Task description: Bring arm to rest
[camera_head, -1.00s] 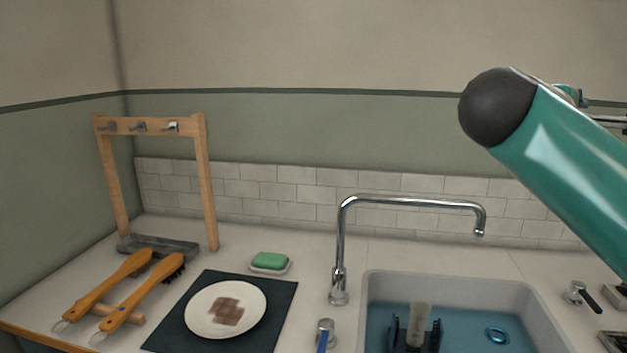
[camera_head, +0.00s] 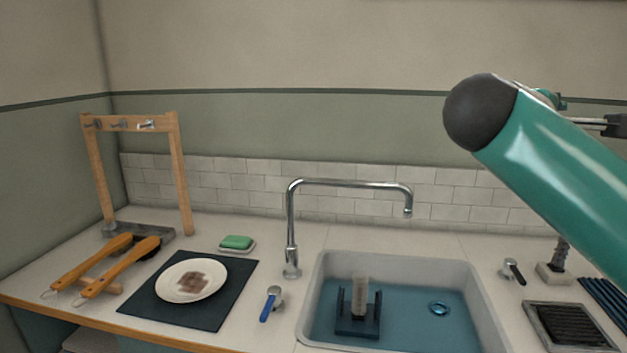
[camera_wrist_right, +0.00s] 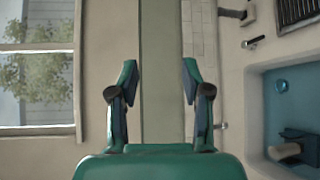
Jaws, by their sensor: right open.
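My right arm, a teal link with a dark rounded joint, comes in from the right in the head view. My right gripper (camera_wrist_right: 158,85) shows in the right wrist view with its two fingers spread apart and nothing between them. The wall and tiles lie behind it, and the sink is to its right. In the head view only a small part of that gripper may show at the right edge, behind the arm. My left gripper is not in view.
The sink (camera_head: 314,290) holds a blue stand (camera_head: 358,322) with a pale block under a tall faucet (camera_head: 290,225). A plate (camera_head: 190,280) lies on a dark mat (camera_head: 222,310). Two wooden brushes (camera_head: 112,265), green soap (camera_head: 236,242) and a wooden rack (camera_head: 182,180) stand left.

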